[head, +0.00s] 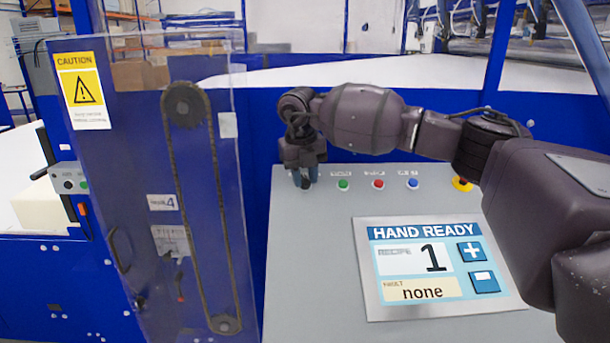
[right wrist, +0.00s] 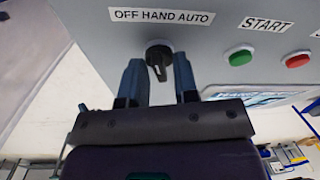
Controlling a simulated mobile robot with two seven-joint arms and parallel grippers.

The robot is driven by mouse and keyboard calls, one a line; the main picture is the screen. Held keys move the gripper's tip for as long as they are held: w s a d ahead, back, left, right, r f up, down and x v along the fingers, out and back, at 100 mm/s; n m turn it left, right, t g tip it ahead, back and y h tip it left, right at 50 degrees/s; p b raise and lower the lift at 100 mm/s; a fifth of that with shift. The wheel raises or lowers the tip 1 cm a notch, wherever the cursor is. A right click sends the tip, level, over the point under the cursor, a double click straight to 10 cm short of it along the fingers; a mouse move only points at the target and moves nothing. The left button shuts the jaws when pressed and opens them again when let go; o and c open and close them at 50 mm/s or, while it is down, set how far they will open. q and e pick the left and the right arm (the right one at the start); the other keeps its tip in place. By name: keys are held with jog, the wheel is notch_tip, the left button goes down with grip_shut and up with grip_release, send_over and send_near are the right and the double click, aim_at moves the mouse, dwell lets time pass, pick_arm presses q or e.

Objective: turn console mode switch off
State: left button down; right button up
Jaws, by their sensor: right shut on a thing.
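The mode switch is a black rotary knob (right wrist: 158,57) under a label reading OFF HAND AUTO (right wrist: 162,16) in the right wrist view. My right gripper (head: 304,179) is at the left end of the console's button row in the head view. In the right wrist view its two blue fingers (right wrist: 158,82) stand on either side of the knob, shut on it. The knob's grip bar looks roughly upright under HAND, though the pointing end is hard to tell. The console screen (head: 422,287) reads HAND READY, recipe 1, fault none. My left gripper is not in view.
To the right of the switch on the console (head: 310,255) are a green button (head: 343,184), a red button (head: 378,184), a blue button (head: 413,183) and a yellow-based stop button (head: 462,184). A clear guard door (head: 140,235) with a caution sign (head: 83,88) stands left.

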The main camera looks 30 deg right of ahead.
jog(key=n+h, duration=0.1)
jog(key=n, duration=0.4)
jog(key=shift+a+r, duration=0.1)
jog(key=shift+n+h, duration=0.3)
jog(key=shift+n, duration=0.1)
dwell(0.3)
jog(key=o, duration=0.6)
jog(key=b+v, duration=0.1)
jog(key=v, duration=0.9)
jog(key=shift+r, duration=0.4)
jog(key=shift+s+a+f, duration=0.1)
